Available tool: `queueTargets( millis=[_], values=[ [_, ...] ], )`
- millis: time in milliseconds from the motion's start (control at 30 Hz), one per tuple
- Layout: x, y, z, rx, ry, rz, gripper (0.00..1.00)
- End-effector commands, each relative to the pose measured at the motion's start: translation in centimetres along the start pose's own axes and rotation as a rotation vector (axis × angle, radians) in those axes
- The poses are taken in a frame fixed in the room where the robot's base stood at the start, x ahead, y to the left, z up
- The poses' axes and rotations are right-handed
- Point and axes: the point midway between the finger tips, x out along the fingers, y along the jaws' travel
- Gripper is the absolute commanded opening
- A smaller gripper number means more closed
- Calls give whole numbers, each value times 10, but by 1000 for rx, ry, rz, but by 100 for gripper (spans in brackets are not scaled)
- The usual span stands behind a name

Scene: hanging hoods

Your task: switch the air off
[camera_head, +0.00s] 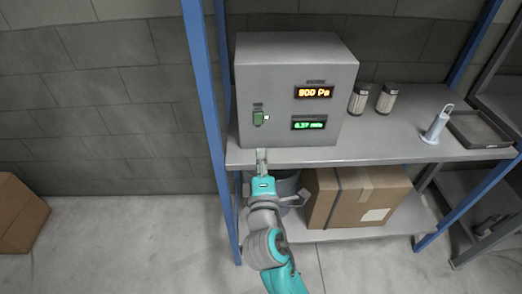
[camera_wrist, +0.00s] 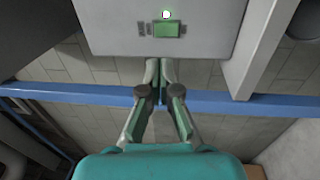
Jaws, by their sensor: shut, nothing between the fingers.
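A grey control box (camera_head: 262,80) stands on the shelf. Its front has a green switch (camera_head: 259,118) at the lower left, with a small bright light beside it. An orange display (camera_head: 313,92) reads about 800 Pa and a green display (camera_head: 309,124) shows a second reading, too small to read surely. In the wrist view the green switch (camera_wrist: 166,30) is at the top, with a lit white lamp (camera_wrist: 166,14) by it. My gripper (camera_head: 261,152) is shut and empty, just below the switch and apart from it. Its fingertips (camera_wrist: 158,62) are together near the box's edge.
The grey shelf (camera_head: 400,150) has blue posts (camera_head: 208,110). Two small canisters (camera_head: 371,99) and a white handled object (camera_head: 437,125) stand right of the box. A cardboard box (camera_head: 355,197) and a grey bucket (camera_head: 287,187) are below.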

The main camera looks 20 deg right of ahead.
Motion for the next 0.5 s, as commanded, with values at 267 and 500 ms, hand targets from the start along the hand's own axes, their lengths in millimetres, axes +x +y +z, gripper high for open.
queueTargets(
  millis=[267,500],
  values=[
    [53,1,1,1,-3,2,0],
    [94,1,1,1,-2,2,0]
  ],
)
